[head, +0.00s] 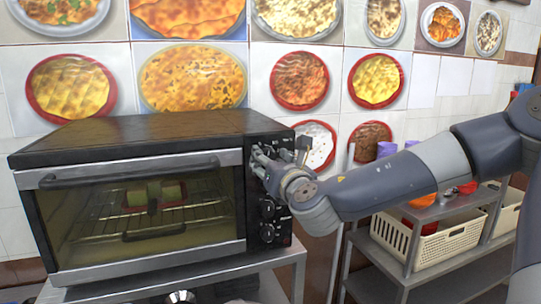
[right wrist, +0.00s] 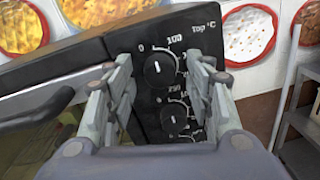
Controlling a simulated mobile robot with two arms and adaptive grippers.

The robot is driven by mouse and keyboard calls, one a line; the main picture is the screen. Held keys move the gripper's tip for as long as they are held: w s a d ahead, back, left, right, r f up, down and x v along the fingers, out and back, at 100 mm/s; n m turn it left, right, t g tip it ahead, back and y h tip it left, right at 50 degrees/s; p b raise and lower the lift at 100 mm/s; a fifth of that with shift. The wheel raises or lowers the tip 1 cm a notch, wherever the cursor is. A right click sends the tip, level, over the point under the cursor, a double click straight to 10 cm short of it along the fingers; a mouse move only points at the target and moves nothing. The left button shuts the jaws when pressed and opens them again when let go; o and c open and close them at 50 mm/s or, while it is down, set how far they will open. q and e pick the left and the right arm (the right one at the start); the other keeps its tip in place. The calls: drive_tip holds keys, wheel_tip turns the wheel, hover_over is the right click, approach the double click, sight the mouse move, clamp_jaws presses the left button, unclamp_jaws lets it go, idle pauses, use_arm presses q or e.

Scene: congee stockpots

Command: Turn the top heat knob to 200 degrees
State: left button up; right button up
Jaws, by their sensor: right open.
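The black toaster oven (head: 140,135) stands on a metal table, with its control panel on the right side. In the right wrist view the top heat knob (right wrist: 164,78) is dark with a white pointer mark that points roughly up, between the printed 0 and 100. A "Top °C" label is beside it. The 200 mark is not clearly seen. My right gripper (right wrist: 163,66) is open, with one finger on each side of the top knob; I cannot tell whether they touch it. In the head view my right gripper (head: 268,162) is at the panel's upper part and hides the top knob.
Lower knobs (head: 267,233) sit below on the same panel, one also in the right wrist view (right wrist: 175,123). The oven door with its handle (head: 130,172) is shut. A metal shelf (head: 400,270) with a cream basket (head: 440,246) stands at right.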

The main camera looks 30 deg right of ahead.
drive_tip(key=shift+w, duration=0.15)
drive_tip(key=c, duration=1.1)
